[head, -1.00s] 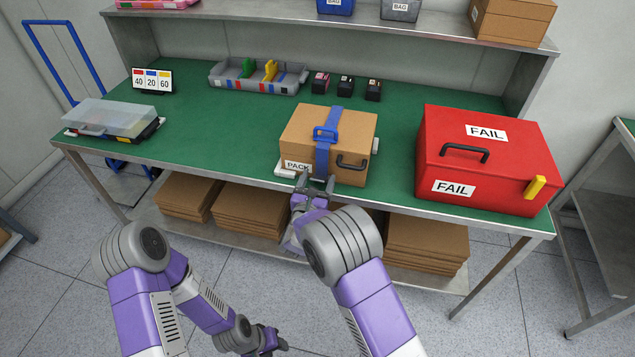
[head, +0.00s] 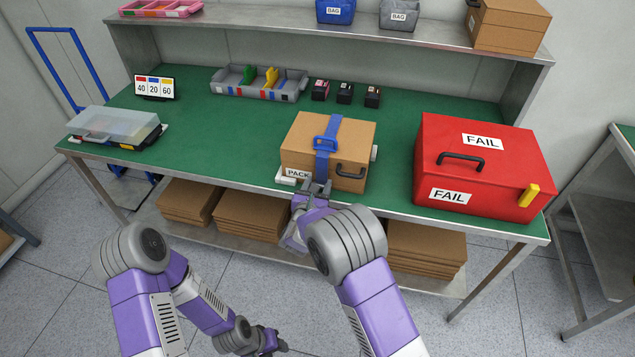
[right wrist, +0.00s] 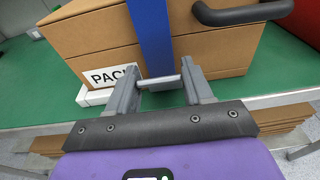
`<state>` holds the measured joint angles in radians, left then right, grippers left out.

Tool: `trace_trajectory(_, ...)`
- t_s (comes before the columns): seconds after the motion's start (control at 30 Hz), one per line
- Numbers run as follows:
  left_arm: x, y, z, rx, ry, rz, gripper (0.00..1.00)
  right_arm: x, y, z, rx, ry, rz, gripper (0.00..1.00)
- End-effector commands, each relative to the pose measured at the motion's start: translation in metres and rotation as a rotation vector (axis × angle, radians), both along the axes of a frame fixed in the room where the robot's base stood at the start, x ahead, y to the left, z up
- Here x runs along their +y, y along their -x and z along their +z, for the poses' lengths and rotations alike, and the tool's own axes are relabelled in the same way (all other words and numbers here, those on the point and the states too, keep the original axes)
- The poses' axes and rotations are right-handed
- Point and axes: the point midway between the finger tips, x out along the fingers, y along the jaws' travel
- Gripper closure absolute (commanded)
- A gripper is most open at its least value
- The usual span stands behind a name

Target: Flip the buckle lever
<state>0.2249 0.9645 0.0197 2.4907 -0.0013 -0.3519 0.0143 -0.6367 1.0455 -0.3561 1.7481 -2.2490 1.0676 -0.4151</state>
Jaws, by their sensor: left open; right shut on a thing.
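A cardboard box (head: 300,140) labelled PACK sits near the bench's front edge with a blue strap (head: 333,130) over its top and down its front. A blue buckle (head: 325,143) is on the strap near the box's top front edge. My right gripper (head: 318,186) is low at the box's front. In the right wrist view its fingers close on a thin grey bar (right wrist: 159,82) across the strap (right wrist: 151,40); I cannot tell whether this is the buckle lever. My left gripper (head: 272,343) hangs open and low in front of the bench, away from the box.
A red FAIL case (head: 475,170) stands right of the box. A grey divided tray (head: 258,96), several small dark boxes (head: 344,93) and a clear-lidded case (head: 115,130) are also on the green bench (head: 220,145). Flat cartons (head: 250,212) lie on the shelf below.

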Motion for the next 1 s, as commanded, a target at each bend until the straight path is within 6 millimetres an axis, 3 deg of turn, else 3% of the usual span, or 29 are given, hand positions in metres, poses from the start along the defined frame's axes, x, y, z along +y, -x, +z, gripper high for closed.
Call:
trace_trajectory(0.1, 0.0, 0.0, 0.023, 0.0, 0.0, 0.0, 0.57, -0.002, -0.003, 0.009, 0.079, -0.029, -0.002, 0.8)
trace_trajectory(0.3, 0.0, 0.0, 0.041, 0.0, 0.0, 0.0, 0.57, -0.003, -0.007, 0.01, 0.181, -0.062, -0.002, 0.8)
trace_trajectory(0.73, 0.0, 0.0, 0.043, 0.0, 0.0, 0.0, 0.57, -0.002, -0.008, 0.007, 0.213, -0.074, 0.002, 0.8)
trace_trajectory(0.77, 0.0, 0.0, 0.043, 0.0, 0.0, 0.0, 0.57, -0.002, -0.008, 0.007, 0.213, -0.074, 0.002, 0.48)
trace_trajectory(0.9, 0.0, 0.0, 0.043, 0.0, 0.0, 0.0, 0.57, -0.002, -0.008, 0.007, 0.213, -0.074, 0.002, 0.28)
trace_trajectory(1.0, 0.0, 0.0, 0.043, 0.0, 0.0, 0.0, 0.57, -0.002, -0.008, 0.007, 0.213, -0.073, 0.001, 0.28)
